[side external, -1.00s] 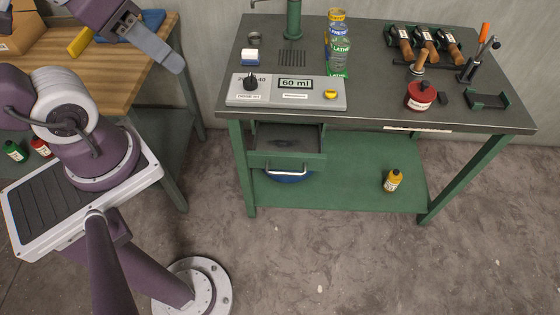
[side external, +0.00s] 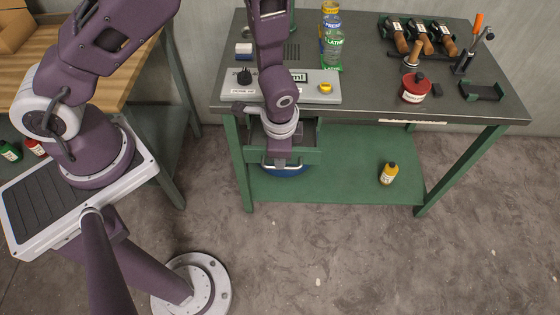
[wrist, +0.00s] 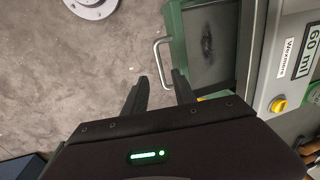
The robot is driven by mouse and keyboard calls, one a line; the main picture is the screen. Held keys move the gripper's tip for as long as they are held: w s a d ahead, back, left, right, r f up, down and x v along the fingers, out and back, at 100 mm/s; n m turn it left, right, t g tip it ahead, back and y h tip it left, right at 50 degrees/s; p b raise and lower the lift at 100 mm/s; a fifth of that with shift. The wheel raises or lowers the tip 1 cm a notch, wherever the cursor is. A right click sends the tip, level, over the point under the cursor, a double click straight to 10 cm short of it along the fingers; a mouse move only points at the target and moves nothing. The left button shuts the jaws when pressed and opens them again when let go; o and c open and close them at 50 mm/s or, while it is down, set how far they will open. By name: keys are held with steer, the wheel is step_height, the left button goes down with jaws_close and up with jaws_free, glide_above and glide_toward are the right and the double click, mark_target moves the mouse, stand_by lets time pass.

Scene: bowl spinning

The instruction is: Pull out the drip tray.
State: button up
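The drip tray (side external: 311,156) is a green drawer under the bench top, beneath the control box. It stands partly out, with its dark inside showing. In the wrist view the tray (wrist: 212,42) is at the upper right, with a pale U-shaped handle (wrist: 156,52) on its front. My gripper (side external: 277,165) points down at the tray front, over the handle, and hides part of both. In the wrist view my gripper (wrist: 159,76) is open, its two dark fingers apart. The handle's lower end appears between the fingertips; I cannot tell whether they touch it.
The control box (side external: 312,90) with a yellow button sits on the bench (side external: 380,100) just above the tray. A yellow bottle (side external: 388,174) stands on the green lower shelf (side external: 345,165). The floor (side external: 330,260) in front is clear.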

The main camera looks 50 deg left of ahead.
steer(key=f, duration=0.4)
steer(key=a+f, duration=0.1)
steer(key=f, duration=0.1)
steer(key=shift+w+f, duration=0.15)
steer(key=shift+w, duration=0.25)
jaws_close()
stand_by(0.9)
